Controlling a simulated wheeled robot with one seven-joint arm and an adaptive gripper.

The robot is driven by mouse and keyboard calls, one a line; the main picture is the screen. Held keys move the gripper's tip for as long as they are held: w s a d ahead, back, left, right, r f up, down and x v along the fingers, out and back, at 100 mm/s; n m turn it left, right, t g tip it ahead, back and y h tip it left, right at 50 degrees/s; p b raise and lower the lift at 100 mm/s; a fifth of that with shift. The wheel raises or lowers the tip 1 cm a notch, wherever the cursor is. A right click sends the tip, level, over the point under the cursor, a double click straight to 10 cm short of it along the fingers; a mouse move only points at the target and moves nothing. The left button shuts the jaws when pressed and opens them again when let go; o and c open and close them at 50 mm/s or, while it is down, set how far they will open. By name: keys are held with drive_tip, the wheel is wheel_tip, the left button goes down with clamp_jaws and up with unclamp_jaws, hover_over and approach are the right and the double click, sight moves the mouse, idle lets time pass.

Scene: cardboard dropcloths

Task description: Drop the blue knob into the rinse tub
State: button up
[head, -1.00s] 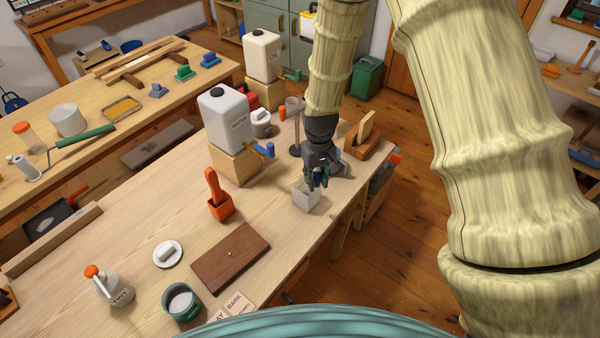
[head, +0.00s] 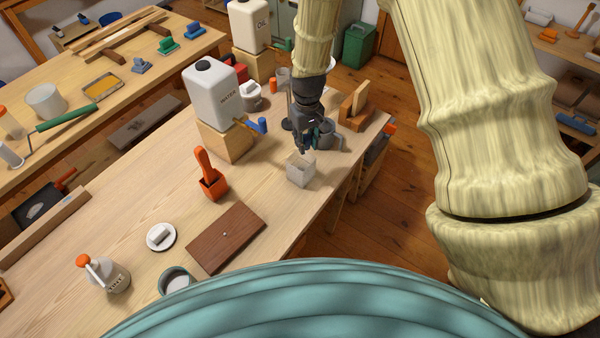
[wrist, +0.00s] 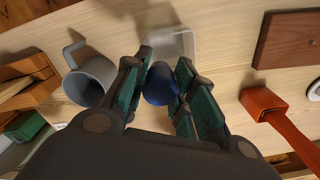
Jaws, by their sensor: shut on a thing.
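The blue knob (wrist: 160,84) is held between the two green-padded fingers of my gripper (wrist: 161,88) in the wrist view. In the head view my gripper (head: 304,147) points down, close above the far side of the rinse tub, and the knob cannot be made out there. The rinse tub (head: 300,172) is a small, pale, square open container near the right edge of the bench. In the wrist view the tub (wrist: 178,44) lies just beyond the knob, partly hidden by the fingers.
A grey mug (head: 325,134) stands right behind my gripper; the mug (wrist: 92,82) is left of the fingers in the wrist view. A water canister (head: 214,92) on a wooden block, an orange holder (head: 213,187) and a brown board (head: 226,238) stand to the left.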

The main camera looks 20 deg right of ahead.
drive_tip(key=shift+f, duration=0.6)
drive_tip(key=o, duration=0.9)
drive_tip(key=shift+r, duration=0.1)
wheel_tip(320, 180, up, 12)
drive_tip(key=shift+f, duration=0.1)
